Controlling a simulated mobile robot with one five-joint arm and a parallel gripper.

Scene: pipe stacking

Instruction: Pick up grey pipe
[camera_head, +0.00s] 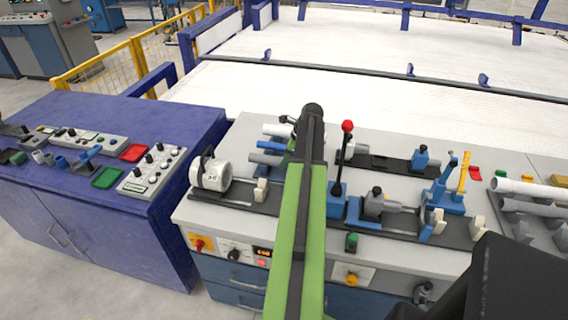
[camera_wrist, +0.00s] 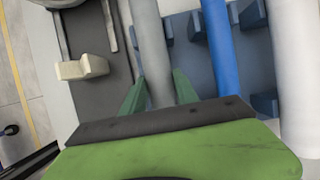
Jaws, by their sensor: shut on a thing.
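The grey pipe (camera_wrist: 150,40) runs down the wrist view between my gripper's two green fingers (camera_wrist: 160,88). The fingers are shut on it, one at each side. In the head view the grey pipe (camera_head: 263,159) shows its left end, nearest the front of three pipes on the bench. Its other end is hidden behind my arm. My gripper is mostly hidden there too. I cannot tell whether the pipe is clear of its support.
A blue pipe (camera_wrist: 222,50) lies just right of the grey one in the wrist view, and a white pipe (camera_wrist: 298,70) beyond it. In the head view a white round machine (camera_head: 211,174) stands to the left, and a red-knobbed lever (camera_head: 340,165) close to the right.

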